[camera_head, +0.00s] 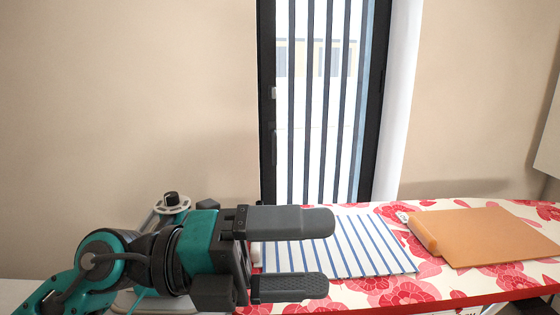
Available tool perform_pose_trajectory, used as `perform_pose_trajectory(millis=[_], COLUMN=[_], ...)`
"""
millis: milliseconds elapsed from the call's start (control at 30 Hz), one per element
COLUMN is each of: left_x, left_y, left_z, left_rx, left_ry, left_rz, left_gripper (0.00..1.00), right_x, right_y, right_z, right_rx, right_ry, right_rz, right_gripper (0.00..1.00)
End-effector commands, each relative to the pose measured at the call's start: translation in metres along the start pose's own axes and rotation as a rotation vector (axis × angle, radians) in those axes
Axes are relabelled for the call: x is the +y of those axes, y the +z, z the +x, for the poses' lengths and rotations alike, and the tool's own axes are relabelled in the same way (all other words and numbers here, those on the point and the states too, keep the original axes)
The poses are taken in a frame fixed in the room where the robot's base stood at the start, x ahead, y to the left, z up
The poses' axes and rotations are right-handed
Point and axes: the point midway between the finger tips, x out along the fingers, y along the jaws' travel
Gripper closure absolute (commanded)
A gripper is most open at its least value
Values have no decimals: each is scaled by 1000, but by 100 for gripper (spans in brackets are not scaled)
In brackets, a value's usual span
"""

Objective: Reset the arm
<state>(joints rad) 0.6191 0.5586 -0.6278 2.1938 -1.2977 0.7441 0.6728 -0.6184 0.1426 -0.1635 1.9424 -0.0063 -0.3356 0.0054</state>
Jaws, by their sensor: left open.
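My left arm comes in from the lower left. Its gripper (310,263) points right, with a clear gap between its two grey fingers, so it is open and empty. It covers part of a blue-and-white striped cloth (378,250) and the left part of the floral surface. My right gripper does not show.
A table or board with a red-and-white floral cover (460,279) runs along the lower right. An orange-brown sheet with a rolled left edge (487,236) lies on it. A metal device with a black knob (172,203) stands partly hidden behind my arm. A barred window (325,110) is behind.

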Motion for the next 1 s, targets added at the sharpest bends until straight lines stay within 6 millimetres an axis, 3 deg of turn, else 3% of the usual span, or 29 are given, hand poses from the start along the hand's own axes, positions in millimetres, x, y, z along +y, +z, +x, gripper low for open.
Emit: perform_pose_trajectory(millis=[133,267,367,467,533,667,800,1000], left_x=[-37,-40,-20,19,55,132,206,259], left_y=[26,59,82,94,93,66,5,-76], left_z=[-18,-57,-96,-138,-166,-209,-237,-247], left_rx=[-239,-511,-749,-1002,-1183,-1510,-1804,-2019], left_ry=[-356,-588,-708,-775,-785,-728,-561,-304], left_rz=[-173,-355,-517,-695,-830,-1103,-1403,-1701], left_gripper=[6,6,6,6,6,6,6,6], right_x=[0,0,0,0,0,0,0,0], right_y=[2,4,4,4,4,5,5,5], right_z=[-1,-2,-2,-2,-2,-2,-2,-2], right_rx=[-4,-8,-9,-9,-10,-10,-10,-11], right_ry=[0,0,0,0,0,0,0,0], right_rz=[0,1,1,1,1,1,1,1], right_gripper=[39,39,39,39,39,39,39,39])
